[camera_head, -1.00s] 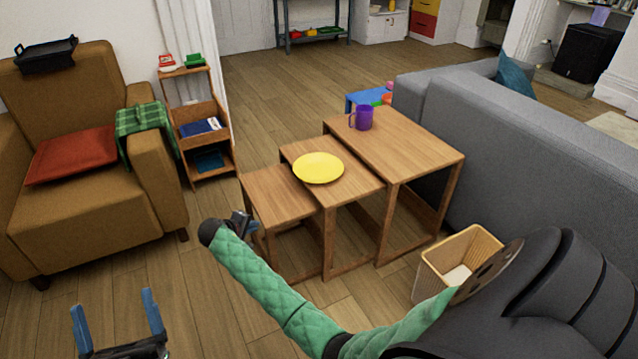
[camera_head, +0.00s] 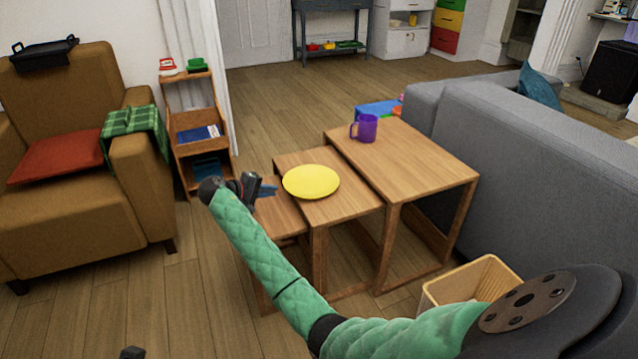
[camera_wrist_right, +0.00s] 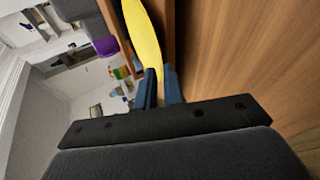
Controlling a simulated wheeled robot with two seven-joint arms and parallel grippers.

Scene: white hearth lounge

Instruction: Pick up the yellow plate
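The yellow plate (camera_head: 311,182) lies flat on the middle table of a nest of three wooden tables. My right gripper (camera_head: 268,190) is at the plate's left edge, over the smallest table. In the right wrist view the plate (camera_wrist_right: 142,34) appears edge-on just ahead of the blue fingertips (camera_wrist_right: 160,76). A narrow gap shows between the fingers, and nothing is clearly held in it. I cannot tell whether a fingertip touches the rim. My left gripper's fingers are out of view.
A purple mug (camera_head: 364,128) stands on the tallest table (camera_head: 425,160). A grey sofa (camera_head: 540,170) is on the right, a wooden bin (camera_head: 470,280) in front of it. A brown armchair (camera_head: 95,205) and a small shelf (camera_head: 197,125) are at left. Floor between is clear.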

